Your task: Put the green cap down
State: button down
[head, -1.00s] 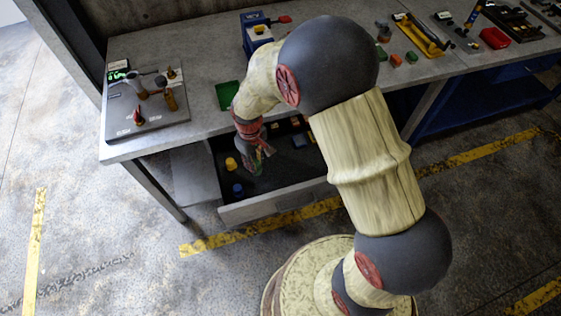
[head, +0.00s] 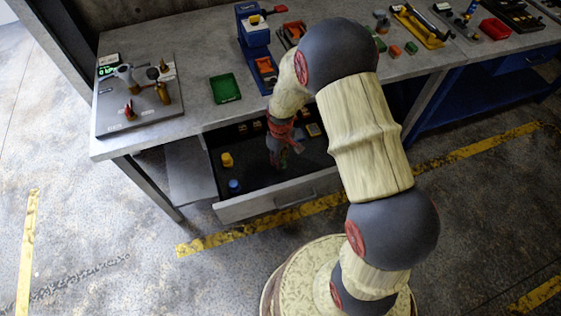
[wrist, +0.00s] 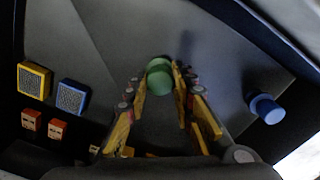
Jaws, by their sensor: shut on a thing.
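The green cap (wrist: 159,76) is round and sits between the fingertips of my gripper (wrist: 163,80) in the wrist view. My gripper is shut on it. In the head view my gripper (head: 284,160) points down into the open drawer (head: 262,205), around its middle. I cannot make out the cap in the head view. The dark drawer floor shows around the cap in the wrist view, but I cannot tell whether the cap touches it.
A blue cap (head: 234,186) and a yellow piece (head: 227,160) stand at the drawer's left. The blue cap also shows in the wrist view (wrist: 266,109). Yellow, blue and orange blocks (wrist: 34,80) lie on the other side. A green tray (head: 225,88) sits on the bench above.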

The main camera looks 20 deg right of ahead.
jog(key=shift+f, duration=0.35)
jog(key=shift+f, duration=0.15)
jog(key=c, duration=1.5)
grip_release()
